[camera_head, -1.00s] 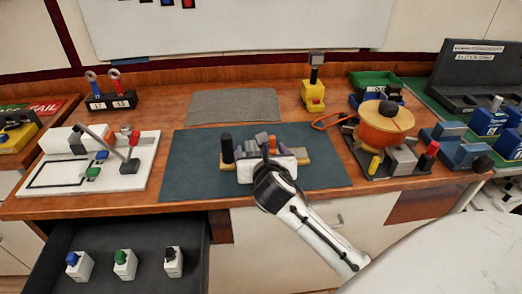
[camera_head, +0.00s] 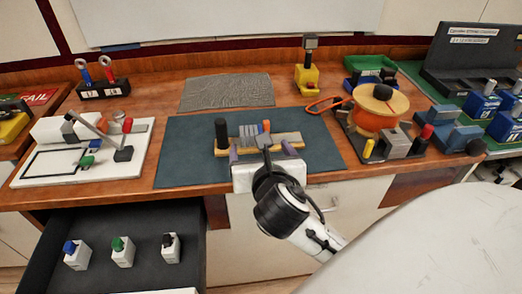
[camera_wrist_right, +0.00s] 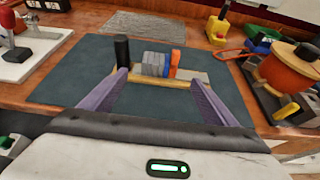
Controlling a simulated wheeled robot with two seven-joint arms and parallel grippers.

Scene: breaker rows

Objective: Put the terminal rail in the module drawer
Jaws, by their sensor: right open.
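The terminal rail (camera_head: 289,139) lies on the dark mat. It is a tan bar with a black upright post at its left end, grey blocks in the middle, and blue and orange pieces. It also shows in the right wrist view (camera_wrist_right: 188,73). My right gripper (camera_head: 261,153) is open and empty at the near side of the rail. Its purple fingers (camera_wrist_right: 158,84) are spread toward the rail, with nothing between their tips that I can see gripped. The module drawer (camera_head: 130,225) is pulled out at lower left. My left gripper is not in view.
Modules with blue (camera_head: 76,254), green (camera_head: 122,251) and black (camera_head: 170,247) knobs stand in the drawer; the floor in front of them is bare. A white board (camera_head: 135,150) with a lever lies left of the mat (camera_head: 185,165). An orange spool (camera_head: 378,108) stands right.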

